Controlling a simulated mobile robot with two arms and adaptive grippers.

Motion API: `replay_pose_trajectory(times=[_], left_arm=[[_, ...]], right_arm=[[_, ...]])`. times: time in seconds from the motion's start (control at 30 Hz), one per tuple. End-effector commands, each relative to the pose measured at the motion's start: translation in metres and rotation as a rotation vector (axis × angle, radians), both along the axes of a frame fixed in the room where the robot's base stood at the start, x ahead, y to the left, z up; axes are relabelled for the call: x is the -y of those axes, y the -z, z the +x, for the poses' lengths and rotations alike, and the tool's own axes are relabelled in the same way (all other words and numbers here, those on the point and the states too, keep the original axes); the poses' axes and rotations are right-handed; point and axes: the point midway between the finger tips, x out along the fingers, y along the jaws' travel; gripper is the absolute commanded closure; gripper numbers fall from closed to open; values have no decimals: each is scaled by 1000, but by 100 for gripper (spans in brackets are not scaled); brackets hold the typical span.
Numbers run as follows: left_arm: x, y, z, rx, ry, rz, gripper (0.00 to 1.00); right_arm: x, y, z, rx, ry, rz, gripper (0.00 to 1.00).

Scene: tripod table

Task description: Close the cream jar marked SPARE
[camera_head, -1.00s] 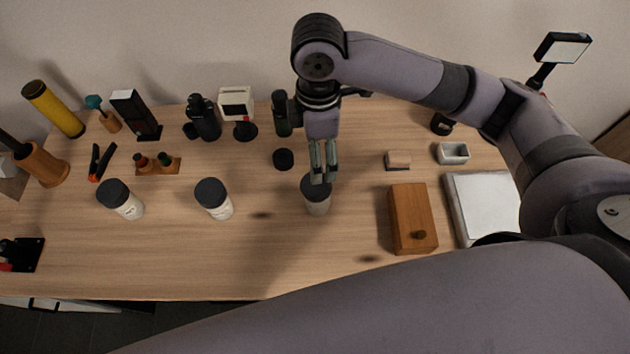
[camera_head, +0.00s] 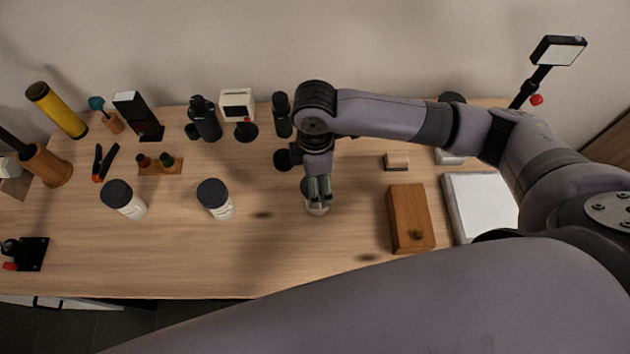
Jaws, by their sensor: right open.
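Three pale jars with dark tops stand on the table: a left jar (camera_head: 133,208), a middle jar (camera_head: 221,210) and a right jar (camera_head: 317,210). Their labels are too small to read, so I cannot tell which is marked SPARE. My right gripper (camera_head: 319,200) is open, pointing down at the right jar's top and hiding much of it. I cannot tell whether the fingers touch it. A loose dark disc (camera_head: 282,159), perhaps a lid, lies on the table behind it, left of my wrist. My left gripper is not in view.
A wooden box (camera_head: 408,215) with a knob and a white tray (camera_head: 478,205) lie to the right. A small block (camera_head: 396,161) sits behind the box. Bottles and a small white device (camera_head: 237,104) line the back. The front middle of the table is clear.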

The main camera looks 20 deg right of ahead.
Motion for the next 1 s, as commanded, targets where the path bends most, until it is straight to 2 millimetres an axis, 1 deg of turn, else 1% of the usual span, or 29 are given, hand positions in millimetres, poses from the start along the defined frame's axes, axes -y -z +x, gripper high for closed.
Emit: replay_pose_trajectory(times=[0.1, 0.2, 0.53, 1.0], left_arm=[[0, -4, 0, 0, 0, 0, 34], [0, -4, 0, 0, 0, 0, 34], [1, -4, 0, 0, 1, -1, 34], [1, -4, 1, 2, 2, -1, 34]], right_arm=[[0, 15, -1, -2, 2, -2, 23], [0, 21, -1, 0, 0, 0, 23], [0, 22, -1, 1, 0, 0, 23], [0, 22, -1, 1, 0, 0, 54]])
